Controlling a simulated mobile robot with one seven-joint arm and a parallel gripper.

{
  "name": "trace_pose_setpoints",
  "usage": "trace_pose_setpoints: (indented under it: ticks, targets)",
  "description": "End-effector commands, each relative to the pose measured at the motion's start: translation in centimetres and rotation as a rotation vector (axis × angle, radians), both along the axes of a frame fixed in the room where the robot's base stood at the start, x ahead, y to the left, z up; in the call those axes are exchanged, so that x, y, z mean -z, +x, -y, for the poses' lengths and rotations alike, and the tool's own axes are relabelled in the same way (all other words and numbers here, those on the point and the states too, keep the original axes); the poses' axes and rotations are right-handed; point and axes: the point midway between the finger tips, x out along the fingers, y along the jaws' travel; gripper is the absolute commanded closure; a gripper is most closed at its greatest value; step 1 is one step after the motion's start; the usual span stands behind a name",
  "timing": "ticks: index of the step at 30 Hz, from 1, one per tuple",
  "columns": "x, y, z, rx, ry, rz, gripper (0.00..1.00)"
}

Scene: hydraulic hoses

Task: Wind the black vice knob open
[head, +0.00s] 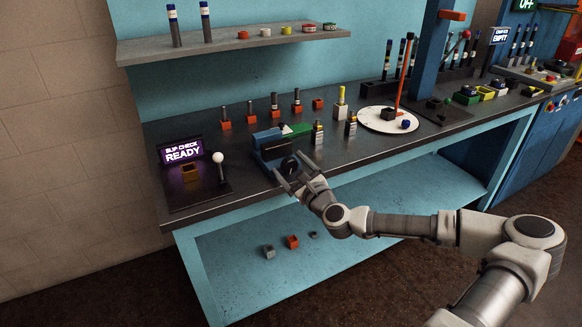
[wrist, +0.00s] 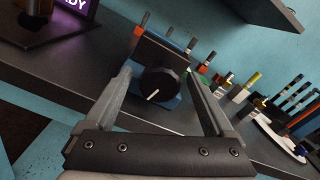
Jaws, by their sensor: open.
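The black vice knob (wrist: 160,84) is a round disc with a white pointer line on its face, seen in the wrist view between my finger tips. In the head view the knob (head: 289,164) shows at the front of the blue vice (head: 262,146). The vice has a dark jaw block and stands near the bench's front edge. My gripper (head: 289,180) is open, with one finger on each side of the knob. It also shows in the wrist view (wrist: 160,88). I cannot tell whether the fingers touch the knob.
Several small fittings stand behind the vice. A white round plate (head: 376,124) lies to the right. A shelf (head: 235,44) hangs above. The bench front edge is near my gripper.

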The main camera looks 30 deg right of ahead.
Motion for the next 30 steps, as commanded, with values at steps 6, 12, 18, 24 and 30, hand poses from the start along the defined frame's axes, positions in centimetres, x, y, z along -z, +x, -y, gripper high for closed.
trace_pose_setpoints:
  ticks: [6, 12, 18, 24, 30]
  targets:
    - [0.0, -1.0, 0.2, 0.002, 0.0, 0.0, 0.11]
    - [0.0, -4.2, 0.3, 0.003, 0.002, -0.001, 0.11]
    - [-0.1, -7.9, 0.4, 0.004, 0.002, 0.0, 0.11]
    - [0.0, -11.2, 0.5, 0.004, 0.002, 0.0, 0.11]
    - [-0.2, -14.3, 0.6, 0.004, 0.003, 0.0, 0.11]
